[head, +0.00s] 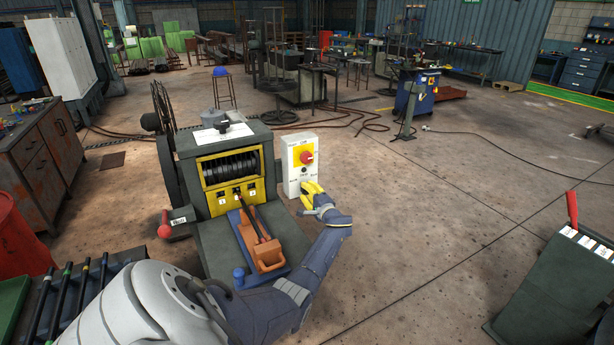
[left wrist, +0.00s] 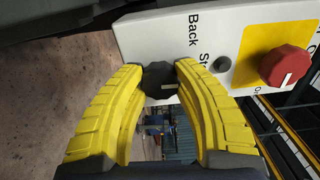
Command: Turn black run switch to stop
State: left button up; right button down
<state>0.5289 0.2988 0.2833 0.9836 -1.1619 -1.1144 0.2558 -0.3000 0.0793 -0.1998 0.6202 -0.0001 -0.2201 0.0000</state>
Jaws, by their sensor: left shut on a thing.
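The white control box (head: 289,165) stands to the right of the capstan machine, with a red rotary switch (head: 307,157) on a yellow plate. It also shows at the top of the left wrist view (left wrist: 150,35), with the red switch (left wrist: 285,66) at the right. The black run switch (left wrist: 158,76) is on its face, near the printed "Back" and a partly covered word beginning "St". My left gripper (head: 309,190) is at the box's lower front, its yellow fingers shut on the black switch. They hide it in the head view. A light mark shows on the knob. My right gripper is out of view.
The capstan drum (head: 232,168) sits in the green machine left of the box. An orange pedal-like part (head: 262,247) lies below it. A red-tipped lever (head: 166,226) is at left. A green cabinet with a red handle (head: 572,208) is at right. Floor between is clear.

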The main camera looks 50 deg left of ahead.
pick_arm(q)
jog(key=shift+s+a, duration=0.1)
dwell(0.3)
jog(key=o, duration=1.3)
jog(key=v, duration=1.2)
